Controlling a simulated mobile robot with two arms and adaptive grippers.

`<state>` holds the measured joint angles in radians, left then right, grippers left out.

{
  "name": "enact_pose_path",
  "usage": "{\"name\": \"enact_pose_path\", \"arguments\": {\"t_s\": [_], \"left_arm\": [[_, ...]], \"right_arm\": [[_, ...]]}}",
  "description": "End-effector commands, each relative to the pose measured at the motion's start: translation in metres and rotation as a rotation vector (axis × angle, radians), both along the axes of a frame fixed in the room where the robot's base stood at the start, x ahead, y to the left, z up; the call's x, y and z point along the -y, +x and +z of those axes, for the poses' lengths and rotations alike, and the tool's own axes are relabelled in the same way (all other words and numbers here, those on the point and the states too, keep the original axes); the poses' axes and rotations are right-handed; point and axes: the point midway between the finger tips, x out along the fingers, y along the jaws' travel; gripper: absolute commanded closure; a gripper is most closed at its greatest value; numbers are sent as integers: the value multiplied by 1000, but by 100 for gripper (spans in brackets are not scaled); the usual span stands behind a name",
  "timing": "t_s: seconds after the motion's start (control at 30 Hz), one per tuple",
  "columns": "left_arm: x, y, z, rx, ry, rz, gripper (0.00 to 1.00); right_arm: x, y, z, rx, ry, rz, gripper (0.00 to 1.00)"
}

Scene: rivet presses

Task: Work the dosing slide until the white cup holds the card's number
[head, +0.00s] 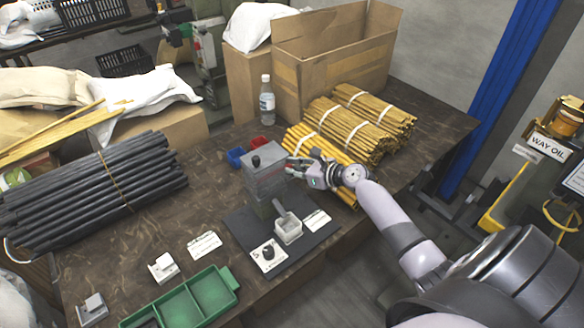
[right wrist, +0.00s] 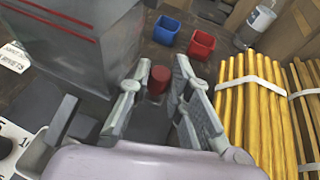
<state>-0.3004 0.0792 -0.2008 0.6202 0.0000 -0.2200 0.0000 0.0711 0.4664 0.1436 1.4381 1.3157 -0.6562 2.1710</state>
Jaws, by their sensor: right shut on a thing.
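The grey dosing box (head: 264,178) stands at the back of a dark plate (head: 245,222), with a dark knob on top. A sloping chute (head: 280,208) at its front leads down to the white cup (head: 289,232); the cup's contents are too small to tell. A white card (head: 269,255) with dark marks lies in front; I cannot read its number surely. My right gripper (head: 297,166) is at the box's right side. In the right wrist view its fingers are shut on a red knob (right wrist: 159,79), presumably the slide's handle. My left gripper is not in view.
Blue (head: 235,157) and red (head: 261,143) bins stand behind the box. Yellow rod bundles (head: 340,130) lie to the right, black rods (head: 90,182) at left. A green compartment tray (head: 188,302) and small metal parts are at the front left. A bottle (head: 267,100) stands behind.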

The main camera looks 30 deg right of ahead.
Motion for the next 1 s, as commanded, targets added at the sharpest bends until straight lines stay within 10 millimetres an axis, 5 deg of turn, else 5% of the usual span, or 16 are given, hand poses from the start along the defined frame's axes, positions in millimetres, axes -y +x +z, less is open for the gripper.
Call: {"name": "enact_pose_path", "arguments": {"t_s": [0.27, 0.53, 0.8, 0.83, 1.0], "left_arm": [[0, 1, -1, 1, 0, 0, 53], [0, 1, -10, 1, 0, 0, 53], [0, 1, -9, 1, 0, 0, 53], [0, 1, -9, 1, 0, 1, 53], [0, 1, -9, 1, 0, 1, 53]], "right_arm": [[3, 0, -1, -1, 0, 0, 100], [38, 3, -2, -2, -1, -1, 100], [41, 3, 0, -1, -1, -3, 100], [41, 3, 0, -1, -1, -3, 80], [41, 3, 0, -1, -1, -3, 72]]}}
